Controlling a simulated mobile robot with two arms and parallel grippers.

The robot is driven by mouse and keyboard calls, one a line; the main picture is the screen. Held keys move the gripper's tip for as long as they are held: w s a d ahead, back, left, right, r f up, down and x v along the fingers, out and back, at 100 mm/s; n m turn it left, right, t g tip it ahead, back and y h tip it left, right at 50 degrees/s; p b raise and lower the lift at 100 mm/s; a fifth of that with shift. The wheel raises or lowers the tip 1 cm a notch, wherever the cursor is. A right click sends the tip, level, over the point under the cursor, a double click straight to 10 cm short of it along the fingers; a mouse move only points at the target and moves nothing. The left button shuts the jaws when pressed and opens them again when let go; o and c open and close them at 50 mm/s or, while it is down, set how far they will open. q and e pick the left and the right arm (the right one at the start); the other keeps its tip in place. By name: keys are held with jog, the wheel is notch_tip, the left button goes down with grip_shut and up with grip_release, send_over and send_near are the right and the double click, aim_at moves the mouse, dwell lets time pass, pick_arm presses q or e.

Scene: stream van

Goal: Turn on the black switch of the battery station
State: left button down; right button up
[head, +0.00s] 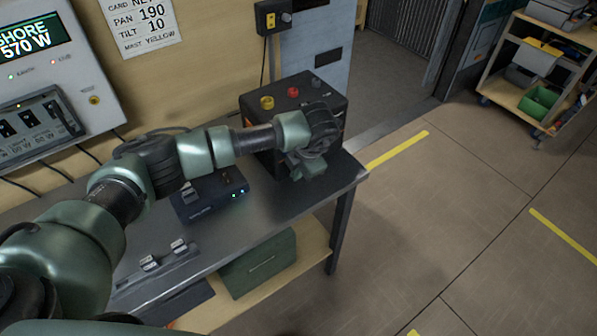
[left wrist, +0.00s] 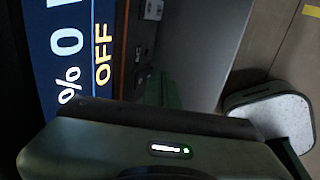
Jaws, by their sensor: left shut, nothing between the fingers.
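My left gripper (head: 308,172) is shut and empty, in front of the station's near face. In the left wrist view the station's blue display (left wrist: 70,45) is very close, turned sideways, and shows "0", "%" and an orange "OFF". A dark panel (left wrist: 140,60) with small fittings runs beside the display. I cannot make out the black switch; my arm and gripper cover much of the front. My right gripper is not in view.
A small dark blue box (head: 208,196) with lit green lights sits on the bench (head: 265,215) below my left forearm. A green case (head: 258,263) is on the lower shelf. A wall panel (head: 50,80) stands at left. Floor to the right is clear up to a cart (head: 530,75).

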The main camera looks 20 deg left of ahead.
pick_arm(q)
jog(key=shift+w+a+f+b, duration=0.15)
jog(key=shift+a+f+b, duration=0.15)
jog(key=shift+b, duration=0.55)
jog(key=shift+r, duration=0.2)
jog(key=shift+r+p, duration=0.1)
jog(key=shift+p, duration=0.2)
jog(key=shift+r+p, duration=0.35)
jog(key=shift+r, duration=0.45)
jog(key=shift+f, duration=0.1)
